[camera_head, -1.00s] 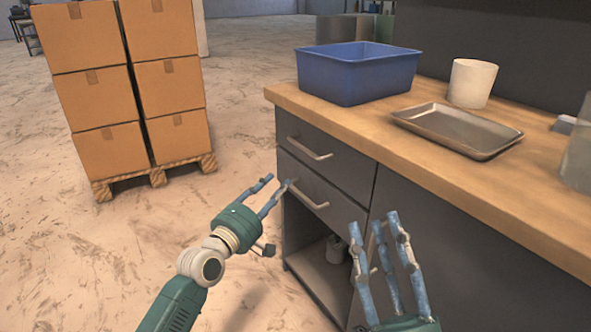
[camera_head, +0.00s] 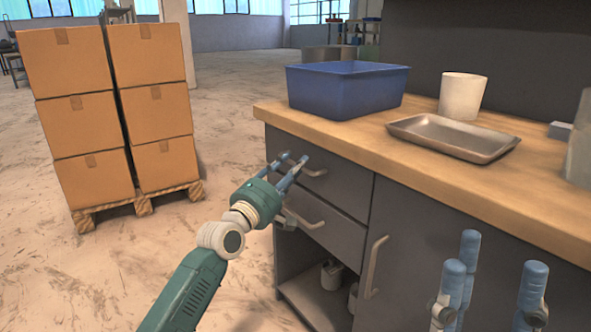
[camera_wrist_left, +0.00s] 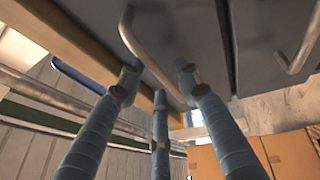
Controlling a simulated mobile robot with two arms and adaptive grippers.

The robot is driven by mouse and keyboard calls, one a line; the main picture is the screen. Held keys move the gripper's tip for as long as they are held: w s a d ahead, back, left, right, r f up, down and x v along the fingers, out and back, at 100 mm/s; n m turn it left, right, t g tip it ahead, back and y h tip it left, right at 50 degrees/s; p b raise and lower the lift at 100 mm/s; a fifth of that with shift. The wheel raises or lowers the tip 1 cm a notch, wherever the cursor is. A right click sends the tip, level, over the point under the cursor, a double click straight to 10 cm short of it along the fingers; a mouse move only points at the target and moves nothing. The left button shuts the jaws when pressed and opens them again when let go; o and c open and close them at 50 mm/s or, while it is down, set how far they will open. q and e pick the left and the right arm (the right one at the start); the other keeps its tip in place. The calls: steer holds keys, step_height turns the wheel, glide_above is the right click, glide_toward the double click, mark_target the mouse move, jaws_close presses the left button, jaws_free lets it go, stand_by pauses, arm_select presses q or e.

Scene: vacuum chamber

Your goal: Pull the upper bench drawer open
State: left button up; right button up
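The upper bench drawer (camera_head: 345,182) is a dark grey front just under the wooden worktop, and it looks shut. Its pale bar handle (camera_head: 316,172) is beside my left gripper (camera_head: 293,159). In the left wrist view the handle (camera_wrist_left: 143,50) runs between the spread fingers of my left gripper (camera_wrist_left: 158,80). These fingers are open; whether any touches the bar I cannot tell. The lower drawer (camera_head: 340,236) is shut, with its own handle (camera_head: 304,220). My right gripper (camera_head: 495,268) is open and empty in front of the cupboard door.
A blue bin (camera_head: 345,92), a white cup (camera_head: 463,97) and a metal tray (camera_head: 452,138) stand on the worktop (camera_head: 400,165). An open shelf (camera_head: 310,300) lies below the drawers. Stacked cartons (camera_head: 75,108) on a pallet stand left, with clear floor between.

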arm_select(q)
steer(key=shift+x, duration=0.8)
jaws_close()
